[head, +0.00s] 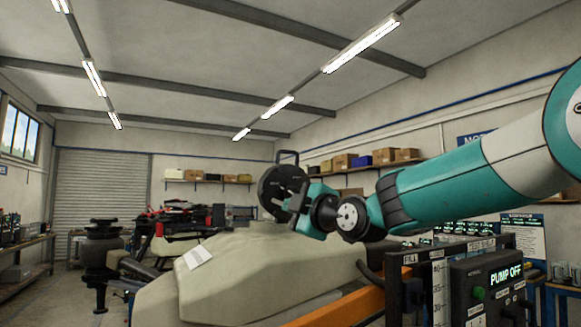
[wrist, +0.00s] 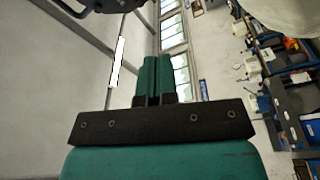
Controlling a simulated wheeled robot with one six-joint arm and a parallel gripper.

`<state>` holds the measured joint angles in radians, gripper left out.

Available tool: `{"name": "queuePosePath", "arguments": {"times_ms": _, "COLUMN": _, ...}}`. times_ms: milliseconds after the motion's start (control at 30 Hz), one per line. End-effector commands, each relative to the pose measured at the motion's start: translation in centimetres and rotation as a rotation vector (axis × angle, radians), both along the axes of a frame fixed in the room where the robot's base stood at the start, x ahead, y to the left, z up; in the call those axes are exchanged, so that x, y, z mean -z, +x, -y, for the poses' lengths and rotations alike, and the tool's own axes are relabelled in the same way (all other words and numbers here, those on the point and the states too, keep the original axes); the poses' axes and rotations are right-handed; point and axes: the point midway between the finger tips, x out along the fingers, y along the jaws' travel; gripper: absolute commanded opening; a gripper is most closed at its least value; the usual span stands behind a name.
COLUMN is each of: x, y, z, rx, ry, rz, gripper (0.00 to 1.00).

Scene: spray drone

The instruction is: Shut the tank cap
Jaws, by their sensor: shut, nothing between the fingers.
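The tank cap (head: 272,190) is a round black lid with a handle on its upper edge. It stands raised, close to upright, above the top of the cream tank (head: 270,265) in the head view. A dark piece of what looks like its edge shows at the top left of the wrist view (wrist: 100,5). My gripper (head: 300,208) is just right of the cap and partly overlaps it in the head view; I cannot tell whether they touch. In the wrist view its two teal fingers (wrist: 153,78) are together with nothing between them. The tank opening is hidden.
A panel (head: 490,285) reading "PUMP OFF" stands at the front right, beside a FILL gauge (head: 438,290). An orange bar (head: 335,308) runs along the tank's near side. Dark drone parts (head: 185,218) are behind on the left. The air above the tank's left part is clear.

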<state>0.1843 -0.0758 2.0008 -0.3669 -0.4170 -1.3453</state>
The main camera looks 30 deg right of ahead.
Motion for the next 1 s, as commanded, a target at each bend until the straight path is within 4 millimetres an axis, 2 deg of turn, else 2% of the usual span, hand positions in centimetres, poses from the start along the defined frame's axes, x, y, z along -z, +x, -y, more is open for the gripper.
{"name": "queuePosePath", "arguments": {"times_ms": 33, "x": -2.1, "y": 0.6, "z": 2.3, "rx": 0.067, "ry": -0.087, "rz": 0.116, "gripper": 0.0}}
{"name": "queuePosePath", "arguments": {"times_ms": 100, "x": -4.7, "y": 0.8, "z": 4.5, "rx": 0.144, "ry": -0.195, "rz": 0.241, "gripper": 0.0}}
{"name": "queuePosePath", "arguments": {"times_ms": 233, "x": -7.3, "y": 0.8, "z": 6.4, "rx": 0.228, "ry": -0.302, "rz": 0.354, "gripper": 0.0}}
{"name": "queuePosePath", "arguments": {"times_ms": 367, "x": -8.5, "y": 1.8, "z": 6.6, "rx": 0.24, "ry": -0.321, "rz": 0.373, "gripper": 0.0}}
{"name": "queuePosePath", "arguments": {"times_ms": 800, "x": -12.6, "y": 10.0, "z": 6.4, "rx": 0.235, "ry": -0.317, "rz": 0.369, "gripper": 0.0}}
{"name": "queuePosePath", "arguments": {"times_ms": 1000, "x": -13.3, "y": 12.3, "z": 6.4, "rx": 0.237, "ry": -0.317, "rz": 0.369, "gripper": 0.0}}
